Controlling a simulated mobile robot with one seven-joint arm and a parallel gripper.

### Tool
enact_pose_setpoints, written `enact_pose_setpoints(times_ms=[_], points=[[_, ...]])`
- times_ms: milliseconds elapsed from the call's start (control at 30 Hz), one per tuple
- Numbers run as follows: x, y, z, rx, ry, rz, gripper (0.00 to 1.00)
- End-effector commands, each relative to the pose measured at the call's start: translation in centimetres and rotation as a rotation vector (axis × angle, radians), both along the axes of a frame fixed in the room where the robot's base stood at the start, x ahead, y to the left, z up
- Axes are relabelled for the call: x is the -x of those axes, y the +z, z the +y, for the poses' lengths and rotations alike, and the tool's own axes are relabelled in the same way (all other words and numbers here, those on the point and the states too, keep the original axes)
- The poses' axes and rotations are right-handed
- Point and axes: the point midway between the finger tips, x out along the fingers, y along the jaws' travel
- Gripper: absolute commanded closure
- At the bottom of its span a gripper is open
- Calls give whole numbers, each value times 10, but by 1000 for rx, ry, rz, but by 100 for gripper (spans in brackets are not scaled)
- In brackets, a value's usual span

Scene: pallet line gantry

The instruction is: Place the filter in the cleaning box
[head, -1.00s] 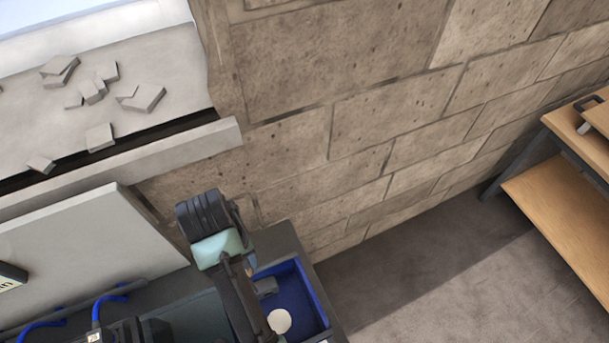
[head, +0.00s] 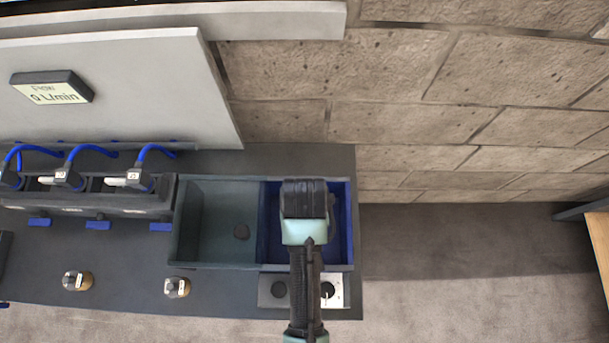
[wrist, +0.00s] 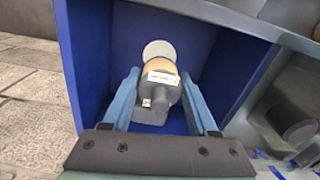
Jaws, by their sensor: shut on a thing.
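My gripper (head: 305,200) is over the blue box (head: 347,235), the right one of two joined compartments on the bench, and hides much of it. In the wrist view, my gripper (wrist: 158,80) is shut on a filter (wrist: 153,108) with a grey end, a tan band and a white label. The filter is between the blue fingers, within the blue walls of the box (wrist: 82,40). Whether it touches the floor I cannot tell. A pale disc (wrist: 159,48) shows just beyond it in the box.
Two labelled parts (head: 75,281) (head: 177,287) are on the bench front. Blue hoses (head: 92,150) and a flow display (head: 52,88) are at left. A stone wall stands behind.

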Motion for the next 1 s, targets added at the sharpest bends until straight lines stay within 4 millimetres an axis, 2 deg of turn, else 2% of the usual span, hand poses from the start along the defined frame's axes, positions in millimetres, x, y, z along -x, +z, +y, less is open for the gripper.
enact_pose_setpoints(times_ms=[433,900,933,1000], points=[[0,-55,0,0,-1,1,97],[0,-64,0,1,-1,-1,97],[0,-64,0,1,-1,-1,39],[0,-64,0,1,-1,-1,27]])
